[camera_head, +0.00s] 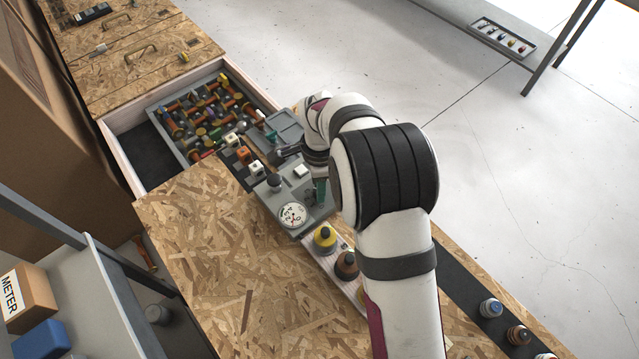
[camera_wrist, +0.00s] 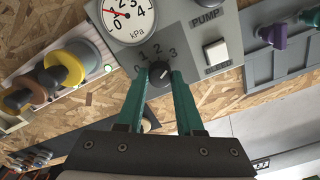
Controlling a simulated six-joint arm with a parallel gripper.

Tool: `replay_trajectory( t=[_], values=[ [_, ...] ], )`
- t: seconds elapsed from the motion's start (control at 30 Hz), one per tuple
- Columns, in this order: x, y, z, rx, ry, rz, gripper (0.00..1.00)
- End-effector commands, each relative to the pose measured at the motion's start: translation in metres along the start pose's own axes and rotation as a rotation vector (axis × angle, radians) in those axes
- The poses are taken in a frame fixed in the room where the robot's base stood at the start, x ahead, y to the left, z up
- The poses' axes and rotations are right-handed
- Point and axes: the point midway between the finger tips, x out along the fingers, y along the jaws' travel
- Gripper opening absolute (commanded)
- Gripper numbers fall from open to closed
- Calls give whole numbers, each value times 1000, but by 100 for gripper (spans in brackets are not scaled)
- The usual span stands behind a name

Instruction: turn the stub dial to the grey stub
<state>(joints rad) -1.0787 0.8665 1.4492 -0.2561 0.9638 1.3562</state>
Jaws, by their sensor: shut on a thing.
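The dial (camera_wrist: 159,74) is a small dark round knob with a pale pointer mark, on a grey panel (camera_wrist: 184,30). The numbers 0, 1, 2 and 3 are printed in an arc above it. The pointer's exact number is too small to tell. My gripper (camera_wrist: 158,80) has teal fingers closed on either side of the knob. In the head view my gripper (camera_head: 320,190) is at the panel's right edge, and my arm hides the dial.
A kPa gauge (camera_head: 292,215) and a white BLEED button (camera_head: 301,171) sit on the panel close to my gripper. A yellow stub (camera_head: 325,238) and a brown stub (camera_head: 346,265) stand near it. A tray of mixed parts (camera_head: 205,112) lies behind. Bare board (camera_head: 215,260) is at left.

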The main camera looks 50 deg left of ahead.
Motion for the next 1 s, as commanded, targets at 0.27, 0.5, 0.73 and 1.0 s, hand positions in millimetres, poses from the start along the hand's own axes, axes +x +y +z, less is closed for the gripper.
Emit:
replay_trajectory(
  t=[0.27, 0.5, 0.73, 1.0],
  values=[
    [0, 0, 1, 8, -2, 1, 0],
    [0, 0, 1, 7, -1, 1, 50],
    [0, 0, 0, 6, -1, 0, 66],
    [-15, -1, 0, 6, -1, -2, 66]
  ],
)
